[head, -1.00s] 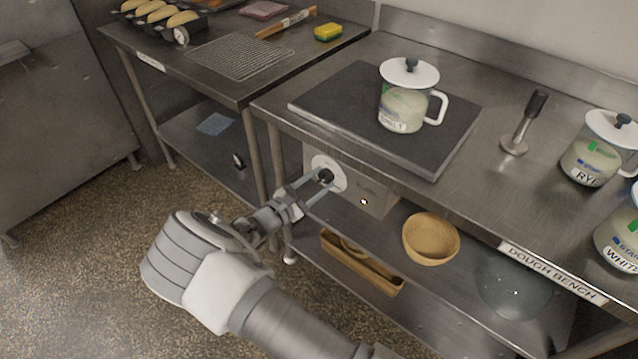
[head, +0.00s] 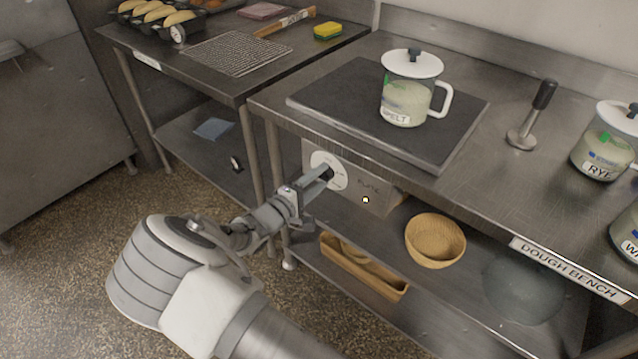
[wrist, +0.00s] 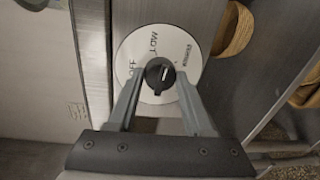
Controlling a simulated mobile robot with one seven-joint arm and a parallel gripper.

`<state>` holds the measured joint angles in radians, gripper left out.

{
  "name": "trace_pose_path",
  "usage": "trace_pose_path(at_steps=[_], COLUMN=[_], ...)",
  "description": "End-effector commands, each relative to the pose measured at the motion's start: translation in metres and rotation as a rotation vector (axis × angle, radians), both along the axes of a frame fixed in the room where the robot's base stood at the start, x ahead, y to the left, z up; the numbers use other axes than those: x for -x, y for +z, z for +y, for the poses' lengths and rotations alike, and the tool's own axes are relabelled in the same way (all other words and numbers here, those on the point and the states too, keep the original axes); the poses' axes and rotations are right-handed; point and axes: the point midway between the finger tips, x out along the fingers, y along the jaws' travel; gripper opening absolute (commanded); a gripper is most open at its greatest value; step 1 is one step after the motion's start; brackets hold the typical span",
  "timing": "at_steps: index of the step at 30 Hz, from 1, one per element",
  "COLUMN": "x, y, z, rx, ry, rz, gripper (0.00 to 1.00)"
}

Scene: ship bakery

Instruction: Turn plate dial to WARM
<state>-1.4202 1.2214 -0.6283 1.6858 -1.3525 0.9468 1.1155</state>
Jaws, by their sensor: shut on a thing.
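The plate dial is a dark knob (wrist: 160,76) on a round white disc (wrist: 130,52) with printed labels. One label reads OFF; the others are rotated and hard to read. In the head view the white disc (head: 322,160) sits on the front of a metal control box (head: 347,187) under the bench top. My gripper (wrist: 159,88) is shut on the knob, one finger on each side. In the head view my gripper (head: 325,173) reaches the dial from the lower left and partly hides it. A light mark shows on the knob; where it points is unclear.
Above the dial lies a dark hot plate (head: 345,98) with a lidded jar (head: 405,100) on it. A small light (head: 366,200) is on the box. A wooden bowl (head: 436,242) and a long basket (head: 362,268) are on the shelf below. A table leg (head: 274,190) stands left of the dial.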

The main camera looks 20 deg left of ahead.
Motion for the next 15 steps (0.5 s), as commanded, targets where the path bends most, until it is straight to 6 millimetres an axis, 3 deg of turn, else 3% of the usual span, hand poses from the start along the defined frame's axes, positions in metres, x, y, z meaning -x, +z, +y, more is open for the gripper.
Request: trace_pose_path(at_steps=[15], x=[0.0011], y=[-0.0061], z=[0.0007], rx=[-0.44], ry=[0.002], rz=[-0.179], gripper=[0.0])
